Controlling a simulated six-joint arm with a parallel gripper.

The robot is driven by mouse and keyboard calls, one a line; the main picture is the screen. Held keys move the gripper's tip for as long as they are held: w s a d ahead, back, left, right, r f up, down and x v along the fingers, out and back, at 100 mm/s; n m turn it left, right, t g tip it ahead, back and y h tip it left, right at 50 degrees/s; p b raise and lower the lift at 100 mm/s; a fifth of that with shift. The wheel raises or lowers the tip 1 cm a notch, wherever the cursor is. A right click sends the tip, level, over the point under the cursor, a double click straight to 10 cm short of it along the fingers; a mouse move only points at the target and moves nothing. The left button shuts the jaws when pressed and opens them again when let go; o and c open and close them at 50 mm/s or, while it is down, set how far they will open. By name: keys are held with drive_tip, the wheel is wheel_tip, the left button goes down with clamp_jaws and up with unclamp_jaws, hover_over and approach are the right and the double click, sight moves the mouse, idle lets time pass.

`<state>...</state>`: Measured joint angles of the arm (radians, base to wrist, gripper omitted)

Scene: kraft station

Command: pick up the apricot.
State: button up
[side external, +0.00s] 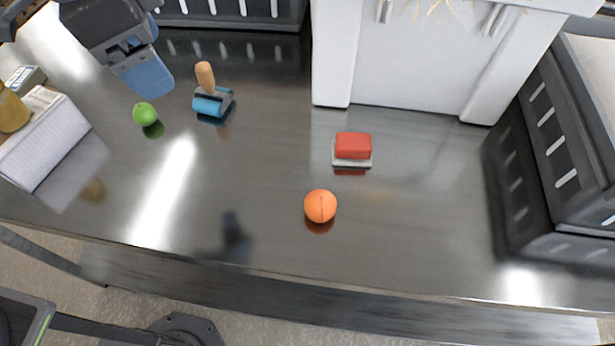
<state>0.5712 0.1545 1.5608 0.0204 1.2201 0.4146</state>
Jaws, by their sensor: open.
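The apricot is a small round orange fruit (320,206) on the shiny dark metal table (400,245), near the table's front edge at the middle of the side external view. My gripper (147,78) is at the upper left, above the table and well apart from the apricot. Its blue fingers point down and to the right, and it is open. I see nothing held between the fingers. A green round fruit (145,114) lies on the table just below the gripper in the picture.
A blue stamp-like tool with a wooden handle (206,90) stands near the gripper. A red-and-white block (353,146) lies behind the apricot. A white bin (410,60) stands at the back, dark crates (560,130) at the right, a white box (42,135) at the left.

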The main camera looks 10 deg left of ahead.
drive_tip(key=d+f+m+g, duration=0.1)
drive_tip(key=d+f+m, duration=0.2)
drive_tip(key=d, duration=0.7)
drive_tip(key=m+y, duration=0.1)
drive_tip(key=m, duration=0.3)
approach(322, 199)
drive_tip(key=shift+g, duration=0.3)
drive_tip(key=f, duration=0.8)
drive_tip(key=w+f, duration=0.1)
drive_tip(key=f, duration=0.3)
drive_tip(key=shift+c, duration=0.4)
drive_tip(key=c, duration=0.9)
drive_tip(key=shift+r, duration=0.15)
drive_tip(key=shift+c, duration=0.2)
